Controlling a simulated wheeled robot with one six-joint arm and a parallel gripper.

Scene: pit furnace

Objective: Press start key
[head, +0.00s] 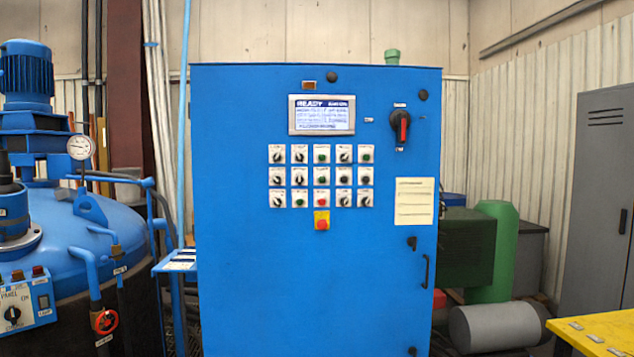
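A blue control cabinet (316,300) stands upright in the middle of the head view, facing me. Its screen (322,115) is lit and reads READY at the top; the smaller lines are too small to read. Below the screen is a grid of rotary switches and push buttons (322,154), several of them green. A red button (321,200) sits in the lowest row. The labels are too small to read, so I cannot tell which one is the start key. My gripper is not in view.
A red stop button on a yellow plate (321,222) is under the grid, and a red-handled switch (403,128) is upper right. A blue furnace vessel (70,240) with a gauge stands left. A grey cylinder (495,327) and yellow surface (600,330) are at right.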

